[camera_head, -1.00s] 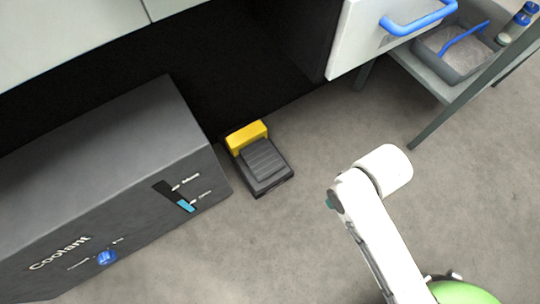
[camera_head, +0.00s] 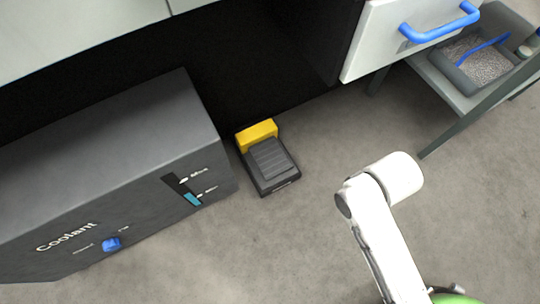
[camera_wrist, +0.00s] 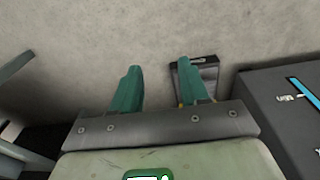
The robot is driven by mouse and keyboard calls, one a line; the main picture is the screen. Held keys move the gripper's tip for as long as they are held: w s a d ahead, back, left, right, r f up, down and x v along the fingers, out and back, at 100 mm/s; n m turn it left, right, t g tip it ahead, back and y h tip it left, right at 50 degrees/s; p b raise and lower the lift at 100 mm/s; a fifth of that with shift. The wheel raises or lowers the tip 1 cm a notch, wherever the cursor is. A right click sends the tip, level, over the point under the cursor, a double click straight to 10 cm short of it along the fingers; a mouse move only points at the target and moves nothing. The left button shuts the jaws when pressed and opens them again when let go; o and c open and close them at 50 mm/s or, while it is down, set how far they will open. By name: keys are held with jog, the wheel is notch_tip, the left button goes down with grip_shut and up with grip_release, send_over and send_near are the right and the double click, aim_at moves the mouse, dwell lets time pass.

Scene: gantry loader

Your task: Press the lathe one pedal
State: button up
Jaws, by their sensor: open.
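The pedal (camera_head: 268,158) is on the floor in the head view, a dark ribbed foot plate with a yellow guard at its back end. It lies just right of the coolant box. In the wrist view part of the pedal (camera_wrist: 208,72) shows beyond the right finger, which hides some of it. My gripper (camera_wrist: 158,75) has two green fingers held apart with nothing between them. In the head view my white arm is at the lower right, apart from the pedal, and the fingers do not show there.
The grey coolant box (camera_head: 100,150) stands close to the pedal's left. A white cabinet with a blue handle (camera_head: 440,24) and a shelf with a grey tray (camera_head: 462,84) are at the upper right. Bare floor (camera_head: 250,250) lies in front of the pedal.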

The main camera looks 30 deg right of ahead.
grip_shut()
dwell(1.3)
